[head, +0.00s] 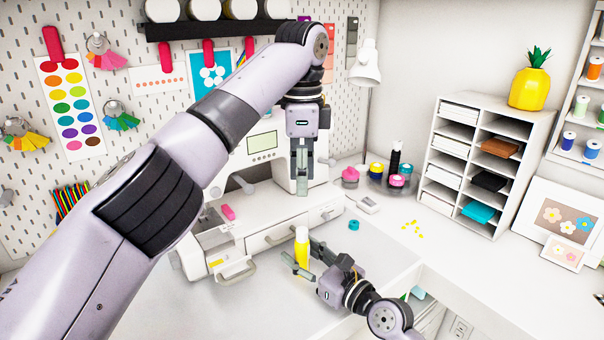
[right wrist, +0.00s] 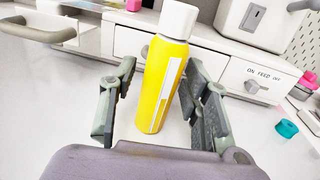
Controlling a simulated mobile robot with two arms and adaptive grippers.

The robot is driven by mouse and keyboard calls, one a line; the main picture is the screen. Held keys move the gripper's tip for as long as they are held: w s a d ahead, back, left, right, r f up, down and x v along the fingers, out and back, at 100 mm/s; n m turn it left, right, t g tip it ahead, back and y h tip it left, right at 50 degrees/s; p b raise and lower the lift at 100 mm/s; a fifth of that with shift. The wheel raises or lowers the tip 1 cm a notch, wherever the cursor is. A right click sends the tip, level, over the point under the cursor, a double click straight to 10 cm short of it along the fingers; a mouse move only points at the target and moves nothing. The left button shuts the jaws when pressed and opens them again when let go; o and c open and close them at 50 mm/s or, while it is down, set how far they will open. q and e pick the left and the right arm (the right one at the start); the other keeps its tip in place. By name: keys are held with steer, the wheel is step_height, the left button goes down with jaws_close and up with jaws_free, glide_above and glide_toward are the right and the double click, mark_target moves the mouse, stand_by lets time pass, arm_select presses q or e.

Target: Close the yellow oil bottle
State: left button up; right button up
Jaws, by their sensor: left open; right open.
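The yellow oil bottle (head: 302,251) stands upright on the white table in front of the sewing machine. It has a white top (right wrist: 179,19) in the right wrist view, where its yellow body (right wrist: 160,85) leans slightly in the picture. My right gripper (head: 308,262) is open, low over the table, with one finger on each side of the bottle; in the right wrist view a gap shows on the left side. My left gripper (head: 303,188) is open and empty, pointing down in front of the sewing machine, above the bottle in the picture.
The white sewing machine (head: 262,150) and its drawers (head: 285,232) stand close behind the bottle. A small teal object (head: 353,225) lies to the right; it also shows in the right wrist view (right wrist: 287,128). Free table lies to the left front.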

steer(key=shift+s+d, duration=0.1)
steer(key=v, duration=1.1)
steer(key=shift+s+d, duration=0.2)
steer(key=shift+d, duration=0.1)
